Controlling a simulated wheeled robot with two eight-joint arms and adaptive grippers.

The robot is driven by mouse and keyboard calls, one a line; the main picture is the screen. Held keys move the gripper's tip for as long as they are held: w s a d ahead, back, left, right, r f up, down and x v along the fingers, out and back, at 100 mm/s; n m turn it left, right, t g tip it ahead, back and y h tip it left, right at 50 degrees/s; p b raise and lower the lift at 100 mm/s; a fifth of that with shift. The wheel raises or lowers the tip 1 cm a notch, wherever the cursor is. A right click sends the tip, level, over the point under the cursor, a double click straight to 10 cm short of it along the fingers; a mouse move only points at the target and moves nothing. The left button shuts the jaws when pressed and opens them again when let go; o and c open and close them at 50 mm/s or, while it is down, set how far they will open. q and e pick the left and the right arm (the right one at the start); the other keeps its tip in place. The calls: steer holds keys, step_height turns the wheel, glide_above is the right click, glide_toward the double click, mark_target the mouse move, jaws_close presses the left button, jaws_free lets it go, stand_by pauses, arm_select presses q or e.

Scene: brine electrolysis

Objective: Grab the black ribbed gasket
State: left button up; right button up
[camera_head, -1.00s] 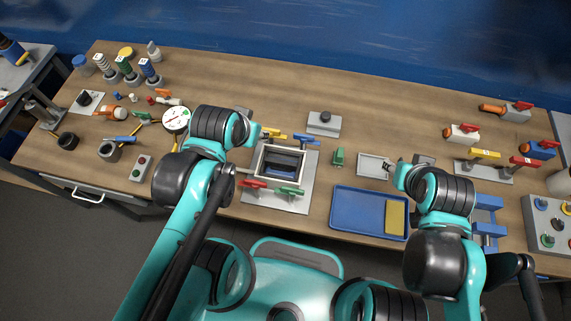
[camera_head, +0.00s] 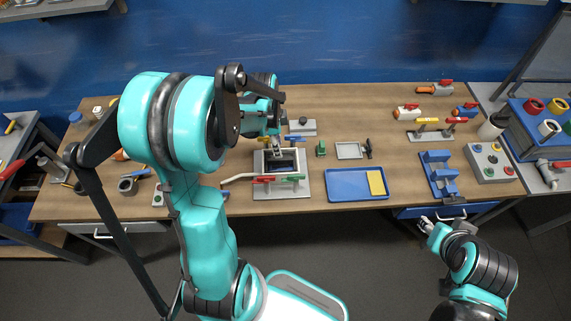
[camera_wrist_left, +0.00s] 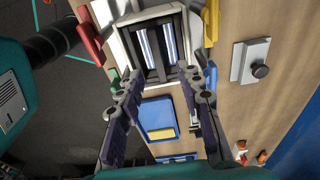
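A black rectangular frame (camera_wrist_left: 156,77) sits inside the light square cell housing (camera_head: 305,160), around bright metallic bars. It looks like the gasket, but I cannot make out ribs. The black edge also shows faintly in the head view. My left gripper (camera_wrist_left: 162,74) is open and empty. In the wrist view its two fingertips are spread at the near side of the frame; I cannot tell whether they touch it. In the head view my arm partly hides this gripper (camera_head: 277,142). My right gripper (camera_head: 428,225) is off the table's front edge, too small to read.
Red, green, yellow and blue handles (camera_wrist_left: 90,35) surround the housing. A blue tray (camera_head: 345,190) with a yellow block lies to its right. A grey block with a black knob (camera_head: 301,126) stands behind. My left arm hides much of the table's left side.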

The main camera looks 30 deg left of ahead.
mark_target(280, 161)
arm_select(q)
steer(key=f, duration=0.2)
steer(key=f+b, duration=0.1)
steer(key=f, duration=0.3)
steer(key=shift+w+d+f, duration=0.1)
steer(key=shift+d+f, duration=0.1)
steer(key=shift+d, duration=0.2)
steer(key=shift+r, duration=0.1)
jaws_close()
